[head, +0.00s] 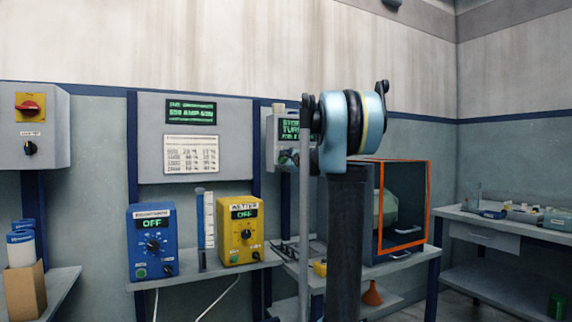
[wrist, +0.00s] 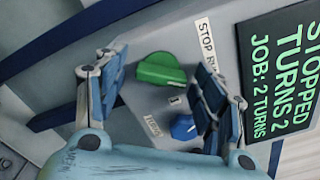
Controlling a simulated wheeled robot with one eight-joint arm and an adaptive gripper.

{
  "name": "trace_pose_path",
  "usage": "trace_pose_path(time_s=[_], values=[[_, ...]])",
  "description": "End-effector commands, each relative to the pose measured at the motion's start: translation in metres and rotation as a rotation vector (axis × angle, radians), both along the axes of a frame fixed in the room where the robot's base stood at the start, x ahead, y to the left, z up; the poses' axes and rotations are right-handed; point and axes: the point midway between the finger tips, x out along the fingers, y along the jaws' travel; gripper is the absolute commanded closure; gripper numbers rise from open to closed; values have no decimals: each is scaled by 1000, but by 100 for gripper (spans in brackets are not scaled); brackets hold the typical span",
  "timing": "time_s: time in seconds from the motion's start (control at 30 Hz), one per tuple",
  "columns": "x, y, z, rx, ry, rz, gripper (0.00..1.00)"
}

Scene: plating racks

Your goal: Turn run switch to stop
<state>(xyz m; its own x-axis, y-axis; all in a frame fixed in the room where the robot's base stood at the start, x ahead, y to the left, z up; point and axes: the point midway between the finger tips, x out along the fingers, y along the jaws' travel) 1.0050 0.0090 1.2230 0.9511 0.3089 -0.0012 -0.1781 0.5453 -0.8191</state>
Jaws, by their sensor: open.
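The green knob (wrist: 160,72) is on a grey panel in the wrist view, beside a white label (wrist: 206,40) that reads STOP and, partly hidden, RUN. My gripper (wrist: 158,92) is open, with one blue-padded finger on each side of the green knob in the picture. I see no clear contact. The right finger overlaps part of the label. A blue knob (wrist: 184,127) sits lower on the panel, close to the right finger. The display (wrist: 277,68) reads STOPPED, TURNS: 2, JOB: 2 TURNS. In the head view, my arm partly hides this control box (head: 271,152).
A blue box (head: 152,242) and a yellow box (head: 241,230), both showing OFF, stand on a shelf left of my arm. An orange-edged enclosure (head: 431,205) stands right behind my arm. A grey box with a red switch (head: 30,107) hangs at far left.

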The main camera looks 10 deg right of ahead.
Motion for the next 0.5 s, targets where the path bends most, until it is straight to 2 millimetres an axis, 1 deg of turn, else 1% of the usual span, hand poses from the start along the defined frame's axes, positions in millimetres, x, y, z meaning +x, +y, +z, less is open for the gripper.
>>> trace_pose_path(time_s=[0.03, 0.07, 0.1, 0.17, 0.2, 0.23, 0.27, 0.33, 0.37, 0.5], values=[[0, 0, 0, 0, 0, 0, 37], [0, 0, 0, 0, 0, 0, 39], [0, 0, 0, 0, 0, 0, 48], [0, 0, 0, 0, 0, 0, 62], [0, 0, 0, 0, 0, 0, 71], [0, 0, 0, 0, 0, 0, 77], [0, 0, 0, 0, 0, 0, 81], [0, 0, 0, 0, 0, 0, 81], [0, -9, 0, 0, 0, -2, 81], [0, -5, 0, -8, -2, -4, 81]])
